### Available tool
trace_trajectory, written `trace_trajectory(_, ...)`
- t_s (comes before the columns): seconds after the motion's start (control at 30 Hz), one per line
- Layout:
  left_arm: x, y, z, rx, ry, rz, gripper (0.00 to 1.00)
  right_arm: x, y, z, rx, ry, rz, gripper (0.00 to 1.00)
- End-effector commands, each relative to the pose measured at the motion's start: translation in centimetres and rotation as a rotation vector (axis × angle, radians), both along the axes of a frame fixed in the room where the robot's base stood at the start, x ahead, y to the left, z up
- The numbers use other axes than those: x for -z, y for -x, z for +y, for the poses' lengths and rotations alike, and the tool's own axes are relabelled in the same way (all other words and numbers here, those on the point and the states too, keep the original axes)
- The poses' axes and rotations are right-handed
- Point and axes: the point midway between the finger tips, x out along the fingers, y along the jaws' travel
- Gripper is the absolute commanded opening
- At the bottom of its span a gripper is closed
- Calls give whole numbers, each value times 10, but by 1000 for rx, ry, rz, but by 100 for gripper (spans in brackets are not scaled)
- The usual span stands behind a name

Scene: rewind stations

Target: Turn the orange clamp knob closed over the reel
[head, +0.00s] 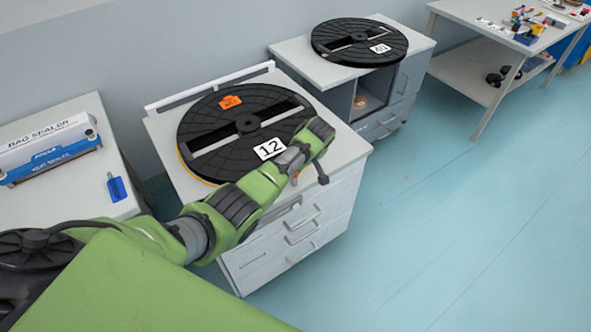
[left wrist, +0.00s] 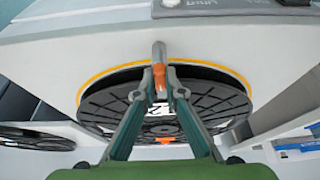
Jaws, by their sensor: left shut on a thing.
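The large black reel (head: 215,110) labelled 12 lies flat on the white cabinet top. It also shows in the left wrist view (left wrist: 105,98), where an orange-yellow rim runs along its edge. My left gripper (left wrist: 160,80) is shut on the orange clamp knob (left wrist: 159,72) at the reel's edge, with one finger on each side of it. A grey pin or shaft sticks out of the knob. In the head view my green arm reaches over the reel's front right edge and hides most of the knob. My right gripper is in neither view.
A second cabinet with a black reel (head: 345,40) labelled 40 stands behind to the right. A bag sealer (head: 50,148) and a blue tag (head: 117,188) are on the left table. A workbench with small parts (head: 525,25) stands far right. The floor at right is clear.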

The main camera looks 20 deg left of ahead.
Motion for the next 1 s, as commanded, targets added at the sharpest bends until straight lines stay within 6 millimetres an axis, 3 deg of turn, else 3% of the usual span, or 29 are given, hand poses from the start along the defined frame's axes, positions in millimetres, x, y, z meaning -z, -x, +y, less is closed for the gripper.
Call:
trace_trajectory(0.03, -1, -1, 1, -1, -1, -4, 13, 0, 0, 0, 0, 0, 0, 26)
trace_trajectory(0.1, -1, -1, 1, -1, -1, -4, 27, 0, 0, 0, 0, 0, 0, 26)
trace_trajectory(0.57, -7, 0, -2, 1, 0, -3, 27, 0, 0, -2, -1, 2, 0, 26)
trace_trajectory(0.73, -28, 4, -10, 1, 1, -6, 27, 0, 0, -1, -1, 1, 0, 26)
trace_trajectory(1.0, -81, 14, -29, 1, 1, -6, 27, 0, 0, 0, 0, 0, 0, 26)
